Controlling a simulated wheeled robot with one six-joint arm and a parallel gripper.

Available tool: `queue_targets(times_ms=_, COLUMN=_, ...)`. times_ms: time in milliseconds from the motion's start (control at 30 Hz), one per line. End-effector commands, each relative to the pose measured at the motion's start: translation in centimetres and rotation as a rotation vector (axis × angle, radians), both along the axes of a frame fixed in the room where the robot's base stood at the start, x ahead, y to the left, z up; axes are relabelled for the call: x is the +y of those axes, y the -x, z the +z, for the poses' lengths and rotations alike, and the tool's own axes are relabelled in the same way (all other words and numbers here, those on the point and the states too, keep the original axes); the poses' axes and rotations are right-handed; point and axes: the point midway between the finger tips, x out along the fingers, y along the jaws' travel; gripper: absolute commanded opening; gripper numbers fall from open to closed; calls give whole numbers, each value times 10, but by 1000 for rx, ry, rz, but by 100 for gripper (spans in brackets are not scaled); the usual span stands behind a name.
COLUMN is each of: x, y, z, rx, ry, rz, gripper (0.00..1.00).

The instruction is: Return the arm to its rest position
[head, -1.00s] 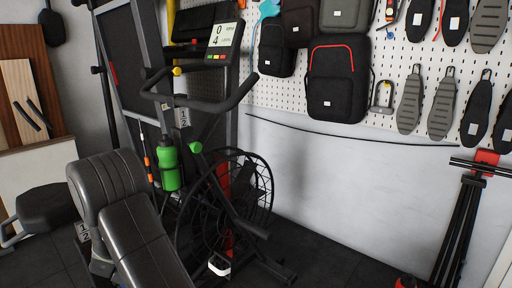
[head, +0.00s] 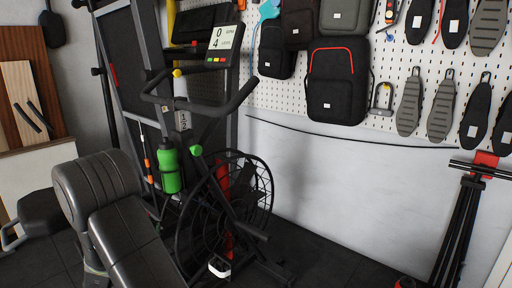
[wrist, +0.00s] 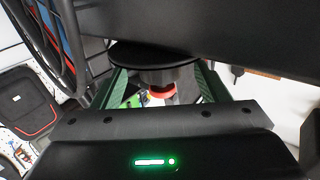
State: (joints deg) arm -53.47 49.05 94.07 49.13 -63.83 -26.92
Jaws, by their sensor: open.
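My gripper (wrist: 163,90) shows in the wrist view, with its dark body and small green light below. Its two green-sided fingers stand apart at left and right. A black round part with a red ring (wrist: 160,92) appears in the gap between them; I cannot tell what it is or whether it is touched. I see nothing held for certain. My gripper is not visible in the head view, so the arm's overall pose cannot be told.
An exercise bike (head: 222,100) with a green bottle (head: 168,168) stands left of centre, behind a dark padded bench (head: 130,240). Bags (head: 337,85) hang on the pegboard behind. A black tripod-like stand (head: 462,225) is at right. Bare dark floor (head: 335,262) lies between.

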Motion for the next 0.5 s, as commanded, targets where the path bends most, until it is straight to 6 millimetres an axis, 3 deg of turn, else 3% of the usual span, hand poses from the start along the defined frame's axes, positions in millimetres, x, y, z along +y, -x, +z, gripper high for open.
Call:
queue_targets(times_ms=300, x=11, y=-64, z=-2, rx=-2, ry=0, rz=-2, gripper=68)
queue_targets(times_ms=500, x=12, y=-59, z=-2, rx=-2, ry=3, rz=112, gripper=68)
